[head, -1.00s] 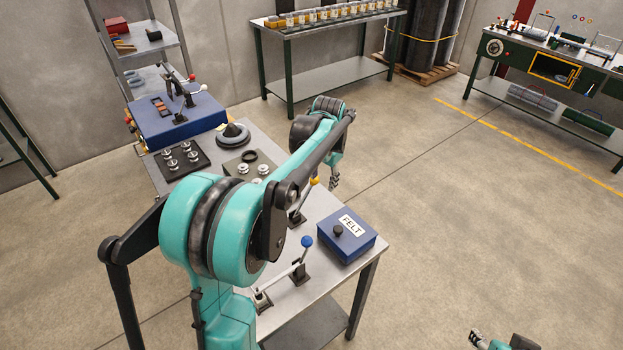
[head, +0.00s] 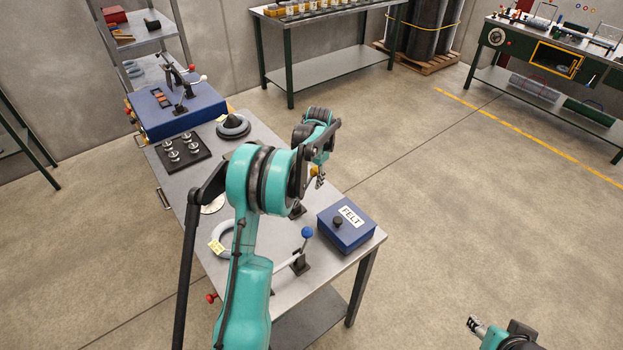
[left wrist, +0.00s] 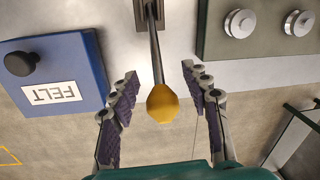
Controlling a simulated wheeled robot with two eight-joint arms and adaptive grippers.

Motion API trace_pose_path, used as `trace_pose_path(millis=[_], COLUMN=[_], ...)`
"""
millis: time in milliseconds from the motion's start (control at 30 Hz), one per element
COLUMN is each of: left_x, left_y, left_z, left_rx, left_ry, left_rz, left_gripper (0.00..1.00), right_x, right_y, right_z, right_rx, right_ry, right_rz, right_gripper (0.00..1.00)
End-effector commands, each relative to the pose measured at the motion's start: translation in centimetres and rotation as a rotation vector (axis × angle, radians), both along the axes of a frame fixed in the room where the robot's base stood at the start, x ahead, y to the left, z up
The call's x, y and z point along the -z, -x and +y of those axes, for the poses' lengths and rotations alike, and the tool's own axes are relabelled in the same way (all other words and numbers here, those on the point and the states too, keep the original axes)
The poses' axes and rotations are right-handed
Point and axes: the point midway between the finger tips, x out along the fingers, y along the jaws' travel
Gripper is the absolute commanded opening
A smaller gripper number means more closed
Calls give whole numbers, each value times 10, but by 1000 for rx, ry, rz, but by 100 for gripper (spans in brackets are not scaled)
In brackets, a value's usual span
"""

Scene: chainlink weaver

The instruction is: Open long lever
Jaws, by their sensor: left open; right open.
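A lever with a yellow ball knob (left wrist: 162,103) shows in the left wrist view, its thin rod (left wrist: 156,55) running up to a dark base bracket. My left gripper (left wrist: 160,75) is open, one finger on each side of the rod and knob, with visible gaps. In the head view the yellow knob (head: 314,171) shows beside my left gripper (head: 319,181), and my arm hides part of that lever. A second lever with a blue ball knob (head: 307,232) stands nearer on the bench. My right gripper (head: 474,325) is open and empty, low at the right, away from the bench.
A blue FELT box (head: 346,226) sits on the bench beside the levers; it also shows in the left wrist view (left wrist: 55,75). A blue machine (head: 177,108) and a black plate with knobs (head: 182,152) are at the bench's far end. The floor right of the bench is clear.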

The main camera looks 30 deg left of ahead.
Motion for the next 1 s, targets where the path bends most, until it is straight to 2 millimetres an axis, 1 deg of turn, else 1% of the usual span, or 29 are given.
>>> trace_pose_path(millis=[67,267,300,367,400,467,500,1000], left_x=[3,3,3,3,3,3,3,2], left_y=[0,0,0,0,0,0,0,1], left_z=[0,0,0,0,0,0,0,1], left_rx=[0,0,0,0,0,0,0,0], left_ry=[0,0,0,0,0,0,0,2], left_rz=[0,0,0,0,0,0,0,-8], left_gripper=[47,47,45,29,18,2,0,0], right_x=[0,0,0,0,0,0,0,0], right_y=[0,0,0,0,0,0,0,0], right_z=[0,0,0,0,0,0,0,0], right_rx=[0,0,0,0,0,0,0,0], right_ry=[0,0,0,0,0,0,0,0], right_rz=[0,0,0,0,0,0,0,0], right_gripper=[46,46,46,46,46,46,46,46])
